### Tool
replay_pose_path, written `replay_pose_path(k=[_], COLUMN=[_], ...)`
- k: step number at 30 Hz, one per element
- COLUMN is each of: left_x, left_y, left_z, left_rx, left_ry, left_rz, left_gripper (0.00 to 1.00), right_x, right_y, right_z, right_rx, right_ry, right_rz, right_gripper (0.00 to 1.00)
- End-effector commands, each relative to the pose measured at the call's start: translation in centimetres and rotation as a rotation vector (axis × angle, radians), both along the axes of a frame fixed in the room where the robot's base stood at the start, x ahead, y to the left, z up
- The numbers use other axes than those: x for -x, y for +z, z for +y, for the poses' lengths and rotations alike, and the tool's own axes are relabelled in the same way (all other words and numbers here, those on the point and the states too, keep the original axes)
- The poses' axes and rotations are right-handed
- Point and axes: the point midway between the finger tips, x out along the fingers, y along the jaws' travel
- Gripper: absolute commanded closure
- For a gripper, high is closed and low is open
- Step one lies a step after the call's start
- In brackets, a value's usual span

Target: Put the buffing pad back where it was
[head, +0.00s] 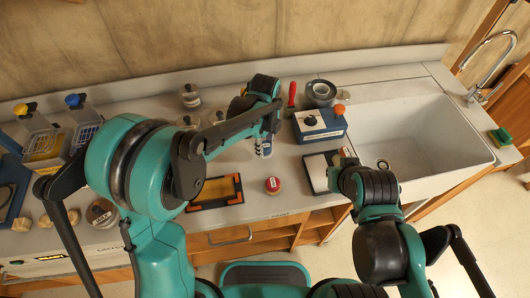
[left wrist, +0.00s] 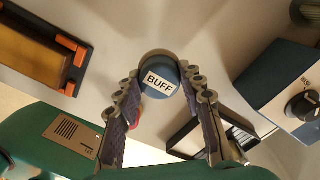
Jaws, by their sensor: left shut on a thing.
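The buffing pad (left wrist: 158,78) is a round blue piece with a white BUFF label, seen in the left wrist view between my left fingertips. My left gripper (left wrist: 160,84) is shut on it. In the head view the pad (head: 265,148) shows only in part beneath my left gripper, over the middle of the counter. A blue machine with a dark knob (head: 320,125) stands to its right. It also shows in the left wrist view (left wrist: 285,88). My right arm ends near a dark-rimmed tray with a pale inside (head: 319,172); the fingers of that gripper are hidden.
A red labelled puck (head: 272,185) lies near the counter's front edge. A yellow panel in a dark, orange-cornered frame (head: 217,191) lies left of it. Jars (head: 190,96), a red-handled tool (head: 292,95) and a grey pot (head: 320,92) stand behind. The sink (head: 410,135) is at right.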

Motion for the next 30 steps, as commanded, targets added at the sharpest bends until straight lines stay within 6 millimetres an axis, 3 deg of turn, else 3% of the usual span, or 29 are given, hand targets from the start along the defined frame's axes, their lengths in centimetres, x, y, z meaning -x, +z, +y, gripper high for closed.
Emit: replay_pose_path(k=[7, 19, 20, 21, 30], left_x=[0.0, 0.0, 0.0, 0.0, 0.0], left_y=[-3.7, -4.2, -4.0, -4.0, -3.9], left_z=[0.0, 0.0, 0.0, 0.0, 0.0], left_rx=[0.0, 0.0, 0.0, 0.0, 0.0], left_ry=[0.0, 0.0, 0.0, 0.0, 0.0], left_rz=[0.0, 0.0, 0.0, 0.0, 0.0], left_gripper=[0.98, 0.98, 0.54, 0.44, 0.41], right_x=[0.0, 0.0, 0.0, 0.0, 0.0], right_y=[-1.5, -1.7, -1.6, -1.6, -1.5], right_z=[0.0, 0.0, 0.0, 0.0, 0.0], right_rx=[0.0, 0.0, 0.0, 0.0, 0.0], right_ry=[0.0, 0.0, 0.0, 0.0, 0.0], right_rz=[0.0, 0.0, 0.0, 0.0, 0.0], right_gripper=[1.0, 1.0, 1.0, 1.0, 1.0])
